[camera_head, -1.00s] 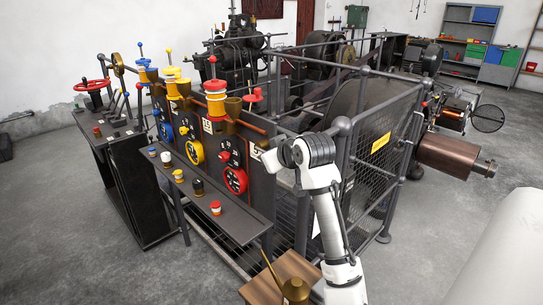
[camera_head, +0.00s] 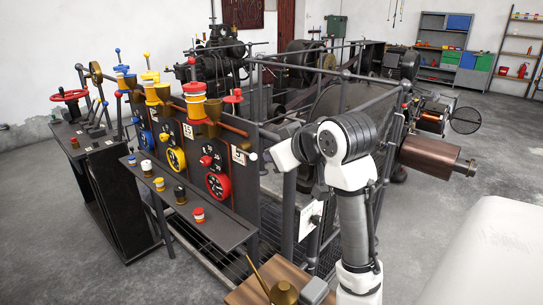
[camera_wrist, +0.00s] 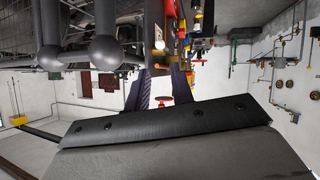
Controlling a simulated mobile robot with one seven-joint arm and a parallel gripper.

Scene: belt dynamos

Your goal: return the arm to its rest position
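My arm (camera_head: 352,205) rises from the lower right in the head view, with its black-ringed joint (camera_head: 347,137) in front of the wire cage. A white link points left from that joint. The gripper itself is not clear in the head view. In the wrist view my gripper (camera_wrist: 161,78) shows two dark fingers standing apart, with its black bolted body below. I see nothing held between them; a red handwheel (camera_wrist: 165,100) shows in the gap, farther off.
The control desk (camera_head: 185,215) with coloured knobs and dials stands left of my arm. The mesh cage (camera_head: 325,215) and a copper-coloured cylinder (camera_head: 428,154) are behind and right of it. A wooden-topped surface (camera_head: 245,292) is low in front. Floor is open at far left.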

